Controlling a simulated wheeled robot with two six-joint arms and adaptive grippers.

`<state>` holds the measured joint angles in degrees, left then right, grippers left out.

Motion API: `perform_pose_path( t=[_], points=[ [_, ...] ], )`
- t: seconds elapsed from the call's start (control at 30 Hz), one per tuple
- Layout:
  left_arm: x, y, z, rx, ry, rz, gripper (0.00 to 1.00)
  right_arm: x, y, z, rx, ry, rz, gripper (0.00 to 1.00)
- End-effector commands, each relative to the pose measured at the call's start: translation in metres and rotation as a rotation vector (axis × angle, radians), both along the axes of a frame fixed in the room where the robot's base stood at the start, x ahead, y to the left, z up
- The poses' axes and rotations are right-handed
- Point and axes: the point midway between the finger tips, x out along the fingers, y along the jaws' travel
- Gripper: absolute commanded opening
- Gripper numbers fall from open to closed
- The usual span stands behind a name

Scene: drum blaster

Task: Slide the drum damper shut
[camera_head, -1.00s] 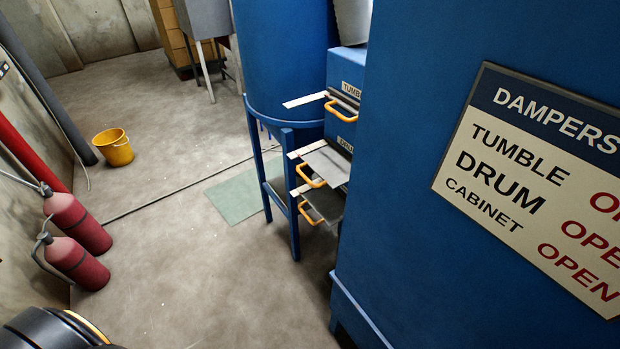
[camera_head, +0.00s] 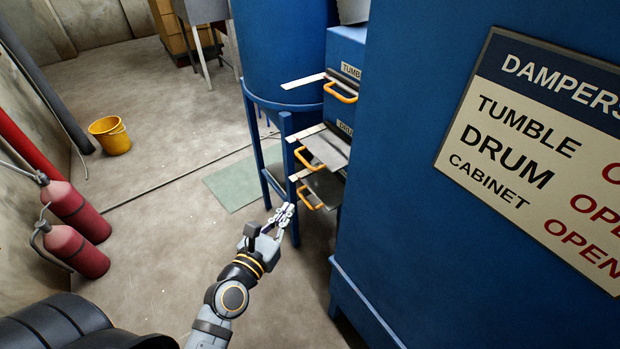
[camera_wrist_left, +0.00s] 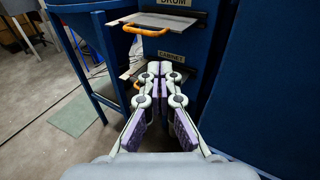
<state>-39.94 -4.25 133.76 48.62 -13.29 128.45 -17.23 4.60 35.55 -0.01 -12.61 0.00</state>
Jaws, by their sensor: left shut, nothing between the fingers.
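The drum damper is a grey metal plate (camera_head: 328,148) with an orange handle (camera_head: 307,157), sticking out of its slot below the DRUM label. In the left wrist view its handle (camera_wrist_left: 146,31) shows at the top. My left gripper (camera_head: 286,210) is shut and empty, below and in front of the drum handle and close to the lower cabinet damper's handle (camera_head: 309,197). In the left wrist view the closed fingertips (camera_wrist_left: 166,68) point at the blue housing near the CABINET label, apart from the drum handle. My right gripper is not in view.
The tumble damper handle (camera_head: 341,93) is above. A blue stand leg (camera_head: 292,180) is left of the dampers. A large blue cabinet (camera_head: 410,200) with a DAMPERS sign (camera_head: 545,150) fills the right. Fire extinguishers (camera_head: 75,250) and a yellow bucket (camera_head: 110,135) stand left. Open floor lies between.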

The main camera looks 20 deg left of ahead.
Motion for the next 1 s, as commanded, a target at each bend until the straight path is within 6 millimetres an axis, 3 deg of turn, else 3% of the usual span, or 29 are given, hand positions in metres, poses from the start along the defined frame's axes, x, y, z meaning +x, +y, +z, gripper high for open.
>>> perform_pose_path(
  t=[0.17,0.5,0.7,1.0],
  points=[
    [0.019,-0.002,0.002,0.004,-0.003,0.000,0.00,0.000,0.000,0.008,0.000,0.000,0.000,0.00],
    [0.091,-0.012,-0.005,0.005,-0.003,-0.001,0.00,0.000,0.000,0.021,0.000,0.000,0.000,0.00],
    [0.124,-0.016,-0.009,0.007,-0.001,-0.001,0.00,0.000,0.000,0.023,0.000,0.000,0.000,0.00],
    [0.139,-0.018,-0.012,0.007,0.000,-0.001,0.00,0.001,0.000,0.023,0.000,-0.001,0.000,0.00]
  ],
)
